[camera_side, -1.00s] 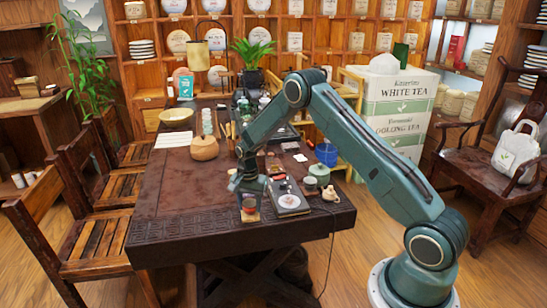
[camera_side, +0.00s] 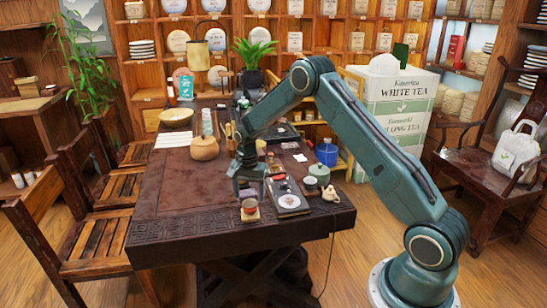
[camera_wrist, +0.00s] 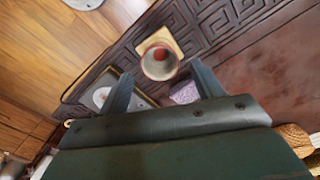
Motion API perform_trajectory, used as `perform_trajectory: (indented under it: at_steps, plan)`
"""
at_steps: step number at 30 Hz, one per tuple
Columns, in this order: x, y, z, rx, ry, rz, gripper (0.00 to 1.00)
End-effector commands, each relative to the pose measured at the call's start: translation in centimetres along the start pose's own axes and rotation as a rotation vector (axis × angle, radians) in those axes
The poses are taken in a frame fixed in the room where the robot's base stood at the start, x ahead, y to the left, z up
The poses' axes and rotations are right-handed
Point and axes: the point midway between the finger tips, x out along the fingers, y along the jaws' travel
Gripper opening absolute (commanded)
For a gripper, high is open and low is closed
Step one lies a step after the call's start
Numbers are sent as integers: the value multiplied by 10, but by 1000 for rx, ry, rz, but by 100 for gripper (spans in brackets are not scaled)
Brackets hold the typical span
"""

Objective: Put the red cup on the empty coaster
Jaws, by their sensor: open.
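The red cup (camera_side: 249,206) stands upright near the table's front edge. It is on a square wooden coaster (camera_side: 250,215), whose edges show around its foot. In the wrist view the cup (camera_wrist: 159,63) shows from above, overlapping part of the coaster (camera_wrist: 166,38). My gripper (camera_side: 250,190) is open just above the cup. In the wrist view its two fingers (camera_wrist: 163,78) are spread apart, with the cup a little beyond their tips and touching neither. I see no other coaster clearly.
A dark tray with a white disc (camera_side: 289,202) lies close to the cup's right. A green lidded jar (camera_side: 319,173) and a small beige pot (camera_side: 331,194) stand further right. A lilac block (camera_wrist: 185,92) shows near the fingers.

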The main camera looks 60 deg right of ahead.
Motion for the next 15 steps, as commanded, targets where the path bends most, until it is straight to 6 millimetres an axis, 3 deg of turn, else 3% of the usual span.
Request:
perform_trajectory:
  at_steps: [9, 15]
  plan:
    - [-53, -1, 0, 0, 1, -3, 66]
    - [-71, 0, 0, 1, 1, -2, 66]
